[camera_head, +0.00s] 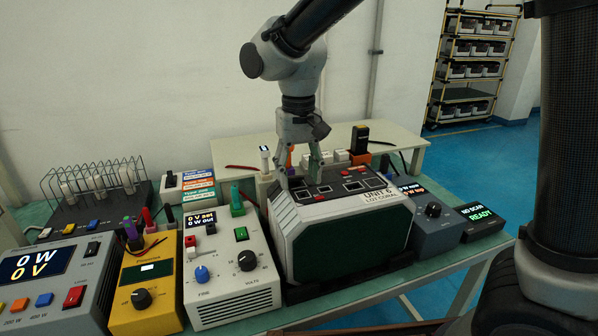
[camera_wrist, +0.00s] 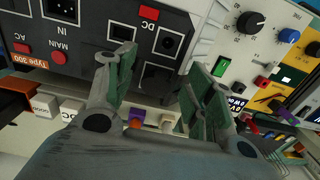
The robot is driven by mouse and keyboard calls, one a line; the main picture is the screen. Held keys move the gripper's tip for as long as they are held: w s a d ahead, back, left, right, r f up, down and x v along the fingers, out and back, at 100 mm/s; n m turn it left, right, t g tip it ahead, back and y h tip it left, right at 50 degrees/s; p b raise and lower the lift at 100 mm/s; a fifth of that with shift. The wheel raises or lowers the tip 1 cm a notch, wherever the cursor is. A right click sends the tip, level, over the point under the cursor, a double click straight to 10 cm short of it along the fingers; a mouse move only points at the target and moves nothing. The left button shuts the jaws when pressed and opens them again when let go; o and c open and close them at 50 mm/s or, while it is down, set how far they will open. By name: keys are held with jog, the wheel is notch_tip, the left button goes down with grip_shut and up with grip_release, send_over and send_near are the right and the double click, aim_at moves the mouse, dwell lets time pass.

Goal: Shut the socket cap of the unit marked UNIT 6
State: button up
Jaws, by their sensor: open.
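The unit marked UNIT 6 (camera_head: 378,196) is a grey box with a dark green front panel, standing on the bench. Its top panel carries several sockets and red markings. My gripper (camera_head: 299,178) points down at the left rear of that top panel, fingers spread and empty. In the wrist view, my gripper (camera_wrist: 160,64) has its green-padded fingers on either side of the DC socket area.
A cream power supply (camera_head: 228,265) and a yellow meter (camera_head: 145,290) stand left of the unit. Small connectors line the rear. A stocked rack (camera_head: 470,65) stands far back.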

jog(key=shift+c, duration=0.4)
jog(key=c, duration=0.9)
jog(key=shift+s+f+t, duration=0.2)
jog(key=shift+f+t, duration=0.1)
jog(key=shift+t, duration=0.5)
jog(key=o, duration=1)
jog(key=r, duration=0.4)
jog(key=s+r, duration=0.1)
jog(key=r, duration=0.7)
jog(key=shift+s+d, duration=0.25)
jog(key=shift+s, duration=0.05)
